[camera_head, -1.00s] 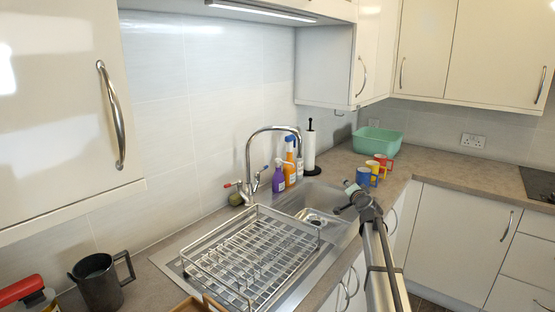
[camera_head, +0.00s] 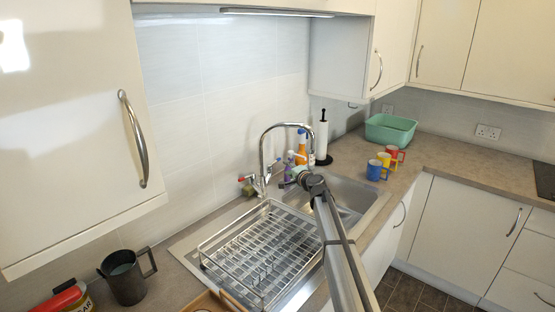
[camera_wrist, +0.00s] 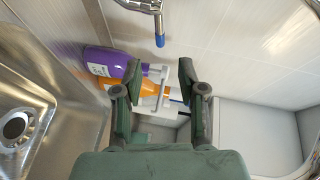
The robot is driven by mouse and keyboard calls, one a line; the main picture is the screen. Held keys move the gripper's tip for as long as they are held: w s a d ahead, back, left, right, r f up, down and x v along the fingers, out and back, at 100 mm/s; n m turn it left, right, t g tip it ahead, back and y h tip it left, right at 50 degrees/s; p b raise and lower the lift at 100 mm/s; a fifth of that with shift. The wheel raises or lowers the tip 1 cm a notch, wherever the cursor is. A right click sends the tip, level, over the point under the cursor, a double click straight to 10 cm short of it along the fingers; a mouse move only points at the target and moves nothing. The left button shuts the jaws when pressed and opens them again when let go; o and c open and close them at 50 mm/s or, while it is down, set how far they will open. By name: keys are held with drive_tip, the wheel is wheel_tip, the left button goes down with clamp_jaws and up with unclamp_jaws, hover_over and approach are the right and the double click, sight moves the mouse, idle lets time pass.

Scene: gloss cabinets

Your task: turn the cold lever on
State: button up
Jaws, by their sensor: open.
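The chrome tap (camera_head: 264,150) stands behind the sink, with a red-tipped lever (camera_head: 244,179) on its left. The cold lever has a blue tip, seen in the wrist view (camera_wrist: 160,40), and points down in that picture. My gripper (camera_wrist: 160,72) is open and empty. The blue tip lies just beyond the gap between its fingertips, apart from both fingers. In the head view my gripper (camera_head: 292,178) is near the tap's right side, and its fingers are small and partly hidden by my arm.
A purple bottle (camera_wrist: 105,61) and an orange spray bottle (camera_wrist: 118,85) stand close by the fingers. A wire dish rack (camera_head: 262,250) sits on the drainer, left of the sink basin (camera_head: 375,192). Several mugs (camera_head: 385,160) and a green tub (camera_head: 390,128) are to the right.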

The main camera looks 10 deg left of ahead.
sight(277, 160)
drive_tip(key=shift+p+x, duration=1.95)
drive_tip(key=shift+x, duration=4.1)
drive_tip(key=shift+d, duration=0.1)
clamp_jaws()
